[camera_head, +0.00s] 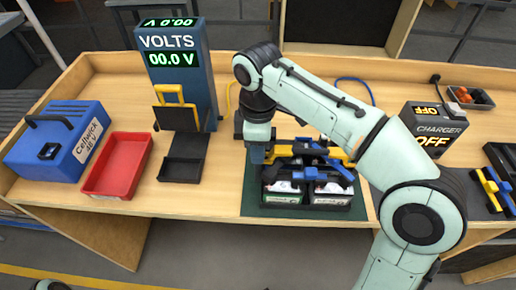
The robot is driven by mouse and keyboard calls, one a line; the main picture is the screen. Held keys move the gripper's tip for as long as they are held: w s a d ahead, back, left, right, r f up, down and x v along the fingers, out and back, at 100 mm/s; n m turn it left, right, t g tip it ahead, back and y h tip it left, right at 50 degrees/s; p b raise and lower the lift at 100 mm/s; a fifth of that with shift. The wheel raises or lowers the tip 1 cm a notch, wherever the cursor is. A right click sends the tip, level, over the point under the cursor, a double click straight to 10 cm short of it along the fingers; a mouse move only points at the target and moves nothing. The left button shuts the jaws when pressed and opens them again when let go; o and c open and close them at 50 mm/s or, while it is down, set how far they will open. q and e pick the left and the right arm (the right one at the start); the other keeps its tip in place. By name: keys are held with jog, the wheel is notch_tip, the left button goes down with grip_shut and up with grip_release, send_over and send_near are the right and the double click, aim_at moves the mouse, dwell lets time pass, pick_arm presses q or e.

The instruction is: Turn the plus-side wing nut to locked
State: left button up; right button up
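My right arm reaches in from the lower right, and its gripper (258,155) points down at the left end of a battery assembly (318,198). The assembly is a black tray with two cells on a dark green mat (254,205). Blue and yellow bars (322,163) lie across its top. The gripper's fingertips are too small and overlapped to judge. My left gripper is not in view.
Left on the bench are a blue Cellwick box (62,140), a red tray (119,165) and a voltmeter (178,70) reading 00.0 V with a black holder. Right are a charger (434,128) showing OFF, a small parts tray (470,98) and blue-and-yellow tools (491,187).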

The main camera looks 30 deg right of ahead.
jog(key=shift+f, duration=0.1)
grip_shut()
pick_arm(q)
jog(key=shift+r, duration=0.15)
pick_arm(e)
jog(key=m+p, duration=0.2)
jog(key=m, duration=0.1)
jog(key=m+p, duration=0.1)
jog(key=m, duration=0.3)
jog(key=shift+p, duration=0.4)
jog(key=m+p, duration=0.1)
jog(key=m, duration=0.4)
jog(key=shift+m, duration=0.4)
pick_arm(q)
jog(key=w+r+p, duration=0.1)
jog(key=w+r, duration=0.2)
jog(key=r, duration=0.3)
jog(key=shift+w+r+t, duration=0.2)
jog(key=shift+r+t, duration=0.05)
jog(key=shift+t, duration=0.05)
pick_arm(e)
jog(key=m, duration=0.4)
jog(key=shift+m, duration=0.7)
